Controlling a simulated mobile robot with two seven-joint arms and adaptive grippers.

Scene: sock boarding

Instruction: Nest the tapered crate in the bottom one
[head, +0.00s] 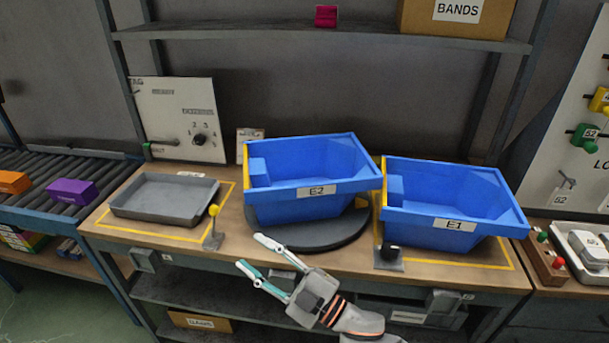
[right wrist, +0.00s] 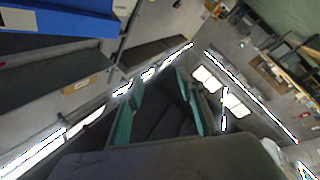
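Two blue tapered crates, both empty, stand side by side on the workbench in the head view. Crate E2 (head: 300,207) is on a dark round turntable (head: 325,241) in the middle. Crate E1 (head: 440,226) is to its right, inside a yellow floor marking. E2's right rim meets E1's left rim in the picture; I cannot tell if they touch. My right gripper (head: 251,252) is open and empty, in front of the turntable and left of E2's front. Its teal fingers also show apart in the right wrist view (right wrist: 160,85). My left gripper is not in view.
A grey tray (head: 165,208) lies in a yellow outline at the left of the bench. A yellow-knobbed lever (head: 213,228) and a black knob on a stand (head: 389,255) are at the front edge. A shelf (head: 330,37) runs above the crates.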

